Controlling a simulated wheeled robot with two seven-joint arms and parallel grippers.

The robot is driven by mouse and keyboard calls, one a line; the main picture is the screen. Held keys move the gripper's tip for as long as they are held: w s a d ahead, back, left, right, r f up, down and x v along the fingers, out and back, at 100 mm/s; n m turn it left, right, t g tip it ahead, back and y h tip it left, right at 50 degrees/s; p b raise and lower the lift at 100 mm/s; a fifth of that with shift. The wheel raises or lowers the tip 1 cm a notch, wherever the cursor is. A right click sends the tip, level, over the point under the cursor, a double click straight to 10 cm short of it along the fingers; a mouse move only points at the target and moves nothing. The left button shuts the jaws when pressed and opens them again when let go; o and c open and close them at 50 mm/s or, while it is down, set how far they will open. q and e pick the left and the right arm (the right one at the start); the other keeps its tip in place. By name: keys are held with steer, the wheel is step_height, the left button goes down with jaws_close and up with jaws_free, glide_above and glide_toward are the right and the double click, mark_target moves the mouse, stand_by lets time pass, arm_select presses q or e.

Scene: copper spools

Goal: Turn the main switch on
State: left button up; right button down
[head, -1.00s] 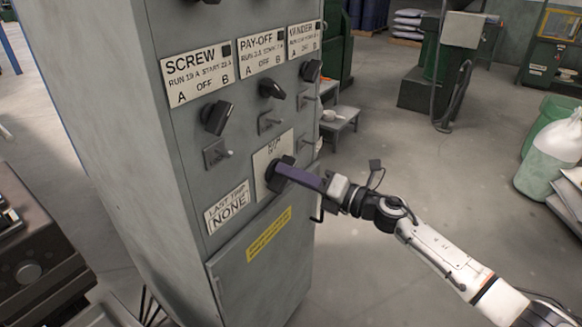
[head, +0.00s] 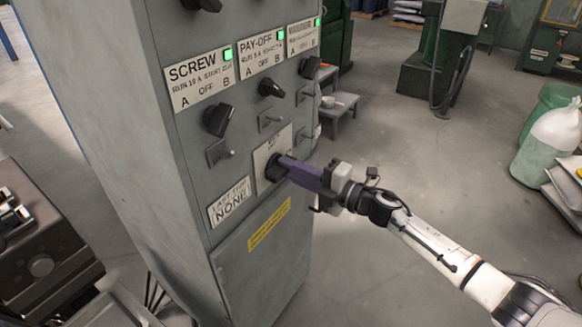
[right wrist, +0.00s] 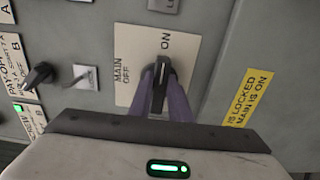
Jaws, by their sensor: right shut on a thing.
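The main switch (head: 276,167) is a black rotary knob on a cream plate, low on the grey cabinet front. My right gripper (head: 284,168) has its purple fingers shut on the knob. In the right wrist view the fingers hold the main switch (right wrist: 160,88) from both sides. The knob lines up with the word ON at the top of its plate (right wrist: 130,60); MAIN OFF is printed at the left. My left gripper is not in view.
The grey cabinet (head: 150,130) carries SCREW, PAY-OFF and a third label above, each with a lit green lamp (head: 228,54). Black selector knobs (head: 218,118) and small toggles sit below them. A yellow notice (head: 269,223) is on the lower door. Open floor lies right of the cabinet.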

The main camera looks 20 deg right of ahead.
stand_by(0.4)
steer(key=c, duration=1.6)
jaws_free()
steer(key=shift+c, duration=0.2)
steer(key=shift+s+d, duration=0.1)
steer(key=v, duration=1)
steer(key=shift+b, duration=0.45)
